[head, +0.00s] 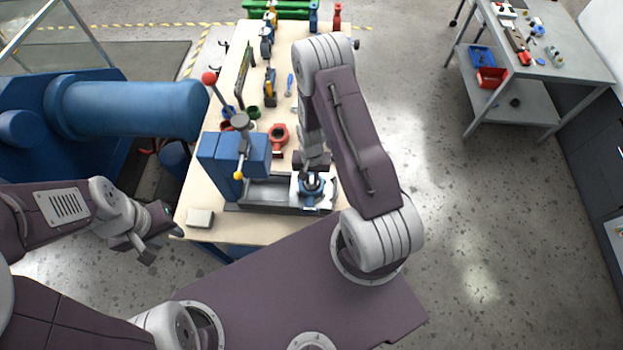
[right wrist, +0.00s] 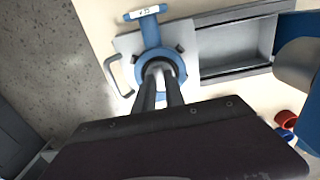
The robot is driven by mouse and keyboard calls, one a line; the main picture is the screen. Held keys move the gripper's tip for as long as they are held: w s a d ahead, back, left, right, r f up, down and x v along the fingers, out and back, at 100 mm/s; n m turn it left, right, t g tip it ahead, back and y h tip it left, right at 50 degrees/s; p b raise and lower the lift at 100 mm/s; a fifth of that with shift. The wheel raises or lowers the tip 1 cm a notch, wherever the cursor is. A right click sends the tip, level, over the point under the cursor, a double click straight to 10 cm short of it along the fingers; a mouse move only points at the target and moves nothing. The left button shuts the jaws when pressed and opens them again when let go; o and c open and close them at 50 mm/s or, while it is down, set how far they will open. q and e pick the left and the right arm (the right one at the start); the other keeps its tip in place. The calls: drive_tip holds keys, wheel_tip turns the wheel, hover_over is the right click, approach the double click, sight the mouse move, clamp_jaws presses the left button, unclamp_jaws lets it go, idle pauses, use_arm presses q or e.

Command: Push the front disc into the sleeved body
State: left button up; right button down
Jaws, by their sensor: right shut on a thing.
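The blue valve body (head: 313,190) sits on a pale grey plate at the front right of the workbench. In the right wrist view its round ring (right wrist: 180,68) lies flat, with a neck and labelled flange pointing away. My right gripper (right wrist: 160,72) points down into the ring's opening, its fingers close together on a small grey piece, likely the disc. The fingers hide most of that piece, and I cannot tell how deep it sits. The sleeve cannot be made out. My left gripper (head: 160,246) is open and empty, left of the bench's front corner.
A blue press (head: 222,158) with a red-knobbed lever stands left of the valve body, by a grey tray (head: 268,190). A red valve body (head: 279,134) and several tools lie further back. A small pale block (head: 200,218) lies at the front left corner.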

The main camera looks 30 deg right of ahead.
sight(312, 181)
drive_tip(key=shift+f+b, duration=0.75)
drive_tip(key=shift+f, duration=0.2)
idle(0.5)
drive_tip(key=shift+r, duration=0.2)
idle(0.7)
drive_tip(key=c, duration=1.3)
unclamp_jaws()
wheel_tip(312, 181, up, 7)
drive_tip(key=p, duration=0.6)
drive_tip(key=shift+r, duration=0.1)
